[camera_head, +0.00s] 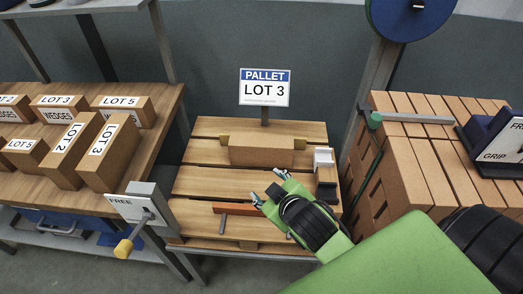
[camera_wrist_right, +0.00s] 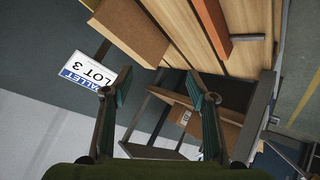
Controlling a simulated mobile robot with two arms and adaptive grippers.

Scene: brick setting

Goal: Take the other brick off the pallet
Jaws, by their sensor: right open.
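A brown brick (camera_head: 261,153) lies on the back part of the slatted wooden pallet (camera_head: 205,183), in front of the LOT 3 pallet sign (camera_head: 264,88). A yellowish bar shows at both its ends. A brown block also shows at the upper left of the wrist view (camera_wrist_right: 130,30). My right gripper (camera_head: 268,188) is over the pallet, in front of and apart from the brick. Its two fingers are spread, with nothing between them in the wrist view (camera_wrist_right: 160,98). My left gripper is not in view.
A thin orange-brown bar (camera_head: 235,209) lies at the pallet's front. A FREE box with a yellow-handled lever (camera_head: 133,208) is front left. Labelled bricks fill the left bench; a brick stack (camera_head: 410,165) stands right.

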